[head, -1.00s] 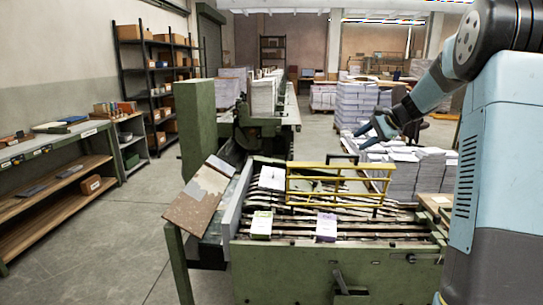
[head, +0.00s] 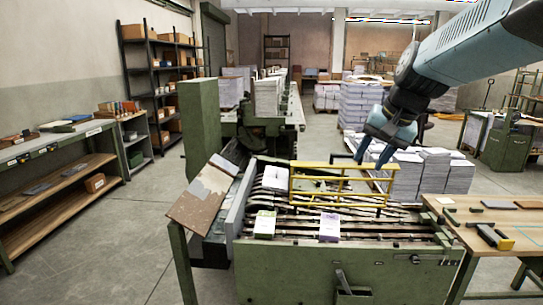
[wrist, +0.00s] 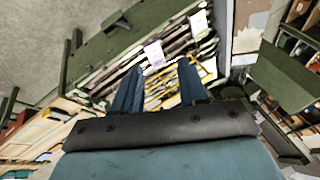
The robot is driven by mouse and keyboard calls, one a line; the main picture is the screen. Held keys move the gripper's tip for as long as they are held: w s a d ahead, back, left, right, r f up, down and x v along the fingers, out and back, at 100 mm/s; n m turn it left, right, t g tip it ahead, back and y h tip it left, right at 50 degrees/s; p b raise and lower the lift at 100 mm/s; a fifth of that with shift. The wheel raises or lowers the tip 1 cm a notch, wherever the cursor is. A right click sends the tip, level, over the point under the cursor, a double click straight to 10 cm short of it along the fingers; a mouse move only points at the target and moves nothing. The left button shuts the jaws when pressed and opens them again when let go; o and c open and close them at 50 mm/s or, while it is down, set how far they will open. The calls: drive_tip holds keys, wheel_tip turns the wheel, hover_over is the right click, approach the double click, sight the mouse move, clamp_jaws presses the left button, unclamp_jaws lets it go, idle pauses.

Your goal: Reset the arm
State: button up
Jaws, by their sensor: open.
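My gripper (head: 372,155) hangs in the air in front of the stacked paper, above and behind the right part of the green gathering machine (head: 300,262). Its fingers point down. In the wrist view my gripper (wrist: 157,88) shows two blue fingers spread apart with nothing between them. The machine's bed, its yellow rail and two small booklets lie beyond the fingertips there. My upper arm crosses the top right of the head view.
A yellow rail (head: 340,182) stands over the machine. A green-covered booklet (head: 264,224) and a purple one (head: 329,227) lie on its bed. A wooden workbench (head: 490,222) with tools stands at right. Paper stacks (head: 425,170) stand behind. Open floor is at left.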

drive_tip(key=s+f+n+h, duration=0.1)
drive_tip(key=s+f+n, duration=0.1)
drive_tip(key=s, duration=0.5)
drive_tip(key=s+d+f+n+t+h, duration=0.1)
drive_tip(key=s+f+n, duration=0.1)
drive_tip(key=s, duration=0.6)
drive_tip(key=shift+s+f, duration=0.2)
drive_tip(key=shift+s, duration=0.05)
